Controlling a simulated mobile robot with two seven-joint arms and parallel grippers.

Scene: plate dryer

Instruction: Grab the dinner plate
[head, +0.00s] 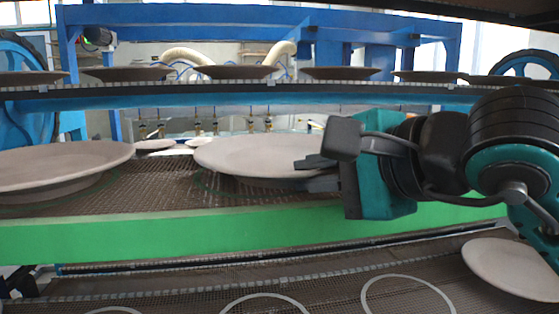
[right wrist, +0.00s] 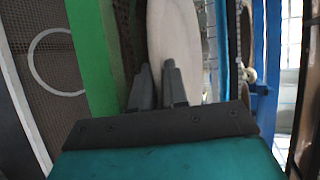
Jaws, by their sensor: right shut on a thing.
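The dinner plate (head: 250,155) is a pale, round plate at the middle of the mesh belt behind the green rail. My right gripper (head: 318,173) comes in from the right and is shut on the plate's right rim, one finger above it and one below. In the right wrist view the plate (right wrist: 172,35) stands on edge in the picture, and the fingers (right wrist: 158,85) meet its near rim. The plate looks level and very close to the belt; I cannot tell whether it touches it. My left gripper is not in view.
Another plate (head: 60,165) lies on the same belt at left. The green rail (head: 200,235) runs along the front edge. A lower belt (head: 200,285) carries white rings and a plate (head: 510,268) at right. An upper shelf (head: 270,87) holds several plates.

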